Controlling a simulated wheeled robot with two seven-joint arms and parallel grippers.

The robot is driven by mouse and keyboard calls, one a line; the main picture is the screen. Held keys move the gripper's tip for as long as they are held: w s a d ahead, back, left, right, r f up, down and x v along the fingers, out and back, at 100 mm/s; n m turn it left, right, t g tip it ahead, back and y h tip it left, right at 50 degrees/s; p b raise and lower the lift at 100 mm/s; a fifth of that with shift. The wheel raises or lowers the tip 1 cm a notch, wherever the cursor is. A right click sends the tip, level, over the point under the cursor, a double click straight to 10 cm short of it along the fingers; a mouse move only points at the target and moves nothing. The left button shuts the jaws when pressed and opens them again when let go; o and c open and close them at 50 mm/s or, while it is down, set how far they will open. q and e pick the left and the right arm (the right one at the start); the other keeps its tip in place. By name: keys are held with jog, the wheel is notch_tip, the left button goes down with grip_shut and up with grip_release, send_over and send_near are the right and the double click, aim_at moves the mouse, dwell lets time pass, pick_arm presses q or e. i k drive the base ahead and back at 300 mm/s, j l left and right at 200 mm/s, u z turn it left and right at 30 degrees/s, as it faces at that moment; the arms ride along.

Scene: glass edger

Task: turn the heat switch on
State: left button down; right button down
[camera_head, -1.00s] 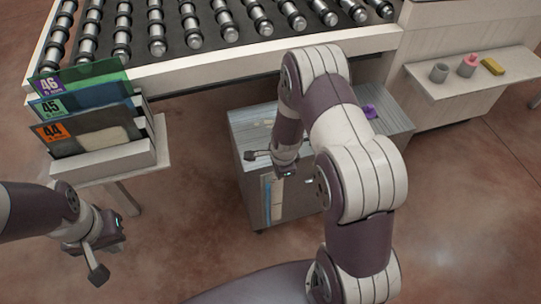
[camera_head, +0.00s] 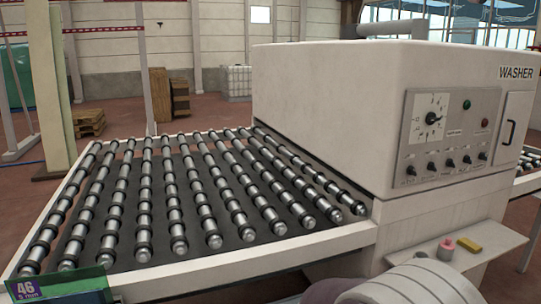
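The washer (camera_head: 335,95) is a large white machine at the right, marked WASHER. Its grey control panel (camera_head: 450,135) faces me, with a dial (camera_head: 433,118) at the upper left, a green button or lamp (camera_head: 467,104), a red one (camera_head: 485,123), and a row of several small dark switches (camera_head: 450,163) along the bottom. The labels are too small to read, so I cannot tell which is the heat switch. A part of my arm shows at the bottom right. Neither gripper is in view.
A roller conveyor (camera_head: 240,262) runs into the washer from the left. A sign marked 46 (camera_head: 28,287) stands at the bottom left.

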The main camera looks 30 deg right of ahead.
aim_at(467, 159)
jog(key=z, duration=2)
